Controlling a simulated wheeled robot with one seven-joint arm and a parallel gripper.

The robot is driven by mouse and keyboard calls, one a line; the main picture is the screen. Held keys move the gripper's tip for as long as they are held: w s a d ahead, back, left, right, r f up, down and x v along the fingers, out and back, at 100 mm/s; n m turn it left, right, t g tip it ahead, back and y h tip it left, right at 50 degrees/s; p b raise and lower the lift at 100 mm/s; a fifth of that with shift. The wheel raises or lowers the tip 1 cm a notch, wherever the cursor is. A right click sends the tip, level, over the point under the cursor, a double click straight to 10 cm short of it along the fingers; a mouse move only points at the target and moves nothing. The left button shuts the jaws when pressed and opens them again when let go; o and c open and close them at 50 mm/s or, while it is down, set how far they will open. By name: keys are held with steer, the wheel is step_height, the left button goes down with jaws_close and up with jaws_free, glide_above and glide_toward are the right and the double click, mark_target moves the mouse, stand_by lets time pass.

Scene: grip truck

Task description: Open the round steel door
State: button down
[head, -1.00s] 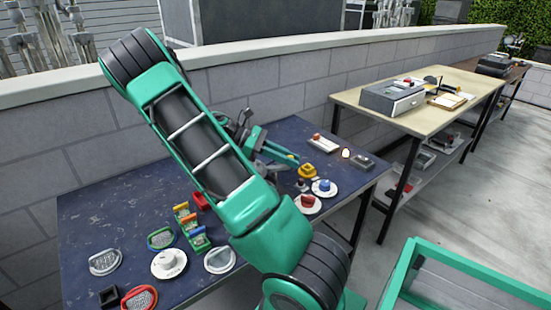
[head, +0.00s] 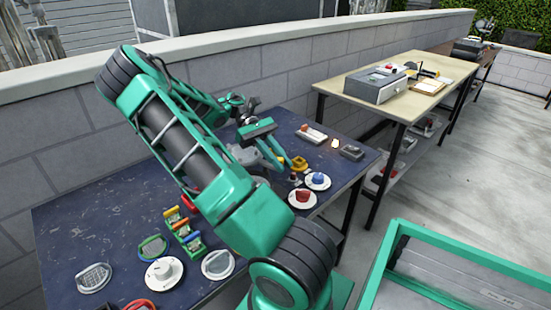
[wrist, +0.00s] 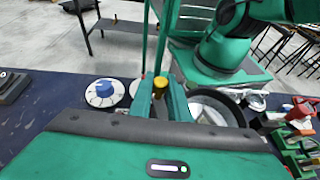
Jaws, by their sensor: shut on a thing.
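A round steel piece with a dark ring and pale grey face (wrist: 222,104) lies beside my fingers in the wrist view. I take it for the round door. In the head view only part of its grey shape (head: 246,155) shows behind my arm. My gripper (head: 277,165) points down over the far part of the blue table.
A block wall (head: 60,150) runs behind the table (head: 100,215).

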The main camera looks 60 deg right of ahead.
steer(key=shift+a+m+y, duration=0.15)
steer(key=shift+m+y, duration=0.15)
stand_by(0.4)
steer(key=c, duration=1.7)
jaws_free()
steer(key=shift+o, duration=0.2)
step_height(320, 180, up, 4)
glide_above(248, 155)
steer(key=s+d, duration=0.3)
steer(key=shift+w+d, duration=0.2)
steer(key=shift+w, duration=0.05)
